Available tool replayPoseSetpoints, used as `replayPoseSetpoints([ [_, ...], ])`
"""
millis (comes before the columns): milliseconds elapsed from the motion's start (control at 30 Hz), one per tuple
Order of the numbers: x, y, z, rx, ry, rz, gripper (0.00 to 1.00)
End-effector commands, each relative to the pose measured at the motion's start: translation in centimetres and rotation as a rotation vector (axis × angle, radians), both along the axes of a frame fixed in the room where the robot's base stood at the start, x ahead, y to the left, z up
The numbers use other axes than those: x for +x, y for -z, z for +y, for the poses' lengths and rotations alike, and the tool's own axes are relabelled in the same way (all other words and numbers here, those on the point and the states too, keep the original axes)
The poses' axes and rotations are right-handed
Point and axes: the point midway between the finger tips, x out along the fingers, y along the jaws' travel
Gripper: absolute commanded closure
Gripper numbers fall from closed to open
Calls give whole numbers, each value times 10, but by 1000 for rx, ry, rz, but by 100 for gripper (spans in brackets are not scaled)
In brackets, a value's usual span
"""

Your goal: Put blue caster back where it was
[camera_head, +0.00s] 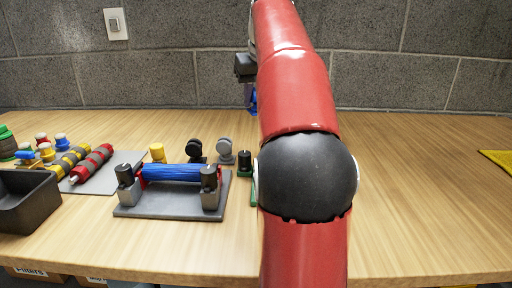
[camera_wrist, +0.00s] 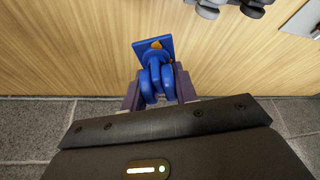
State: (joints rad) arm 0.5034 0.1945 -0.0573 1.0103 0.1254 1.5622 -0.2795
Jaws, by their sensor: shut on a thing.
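The blue caster (camera_wrist: 154,68) is held between the fingers of my gripper (camera_wrist: 160,88) in the wrist view, with its square plate pointing away from the gripper. In the head view the caster (camera_head: 251,99) shows as a small blue piece below my gripper (camera_head: 249,108), in the air near the back wall. My red arm hides part of the gripper and the table behind it. I cannot tell from these frames which spot the caster came from.
A grey stand (camera_head: 170,206) holds a blue roller (camera_head: 170,173). Behind it stand a yellow caster (camera_head: 158,153), a black caster (camera_head: 195,149) and a grey caster (camera_head: 225,149). A dark bin (camera_head: 25,205) is at left. A yellow mat (camera_head: 497,158) lies at far right; the table between is clear.

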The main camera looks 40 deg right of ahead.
Motion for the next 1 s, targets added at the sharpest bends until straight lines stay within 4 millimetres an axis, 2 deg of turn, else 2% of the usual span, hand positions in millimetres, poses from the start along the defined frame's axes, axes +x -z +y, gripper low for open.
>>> replayPoseSetpoints([
  [33, -1, 20, 0, 1, 0, 2, 99],
  [100, -1, 38, 1, 0, 0, 1, 99],
  [300, -1, 70, 1, 0, -2, -1, 99],
  [467, 0, 82, 0, 0, -2, -1, 99],
  [700, -1, 113, 0, 0, -1, -1, 99],
  [1000, 0, 114, 0, -1, -1, -2, 99],
])
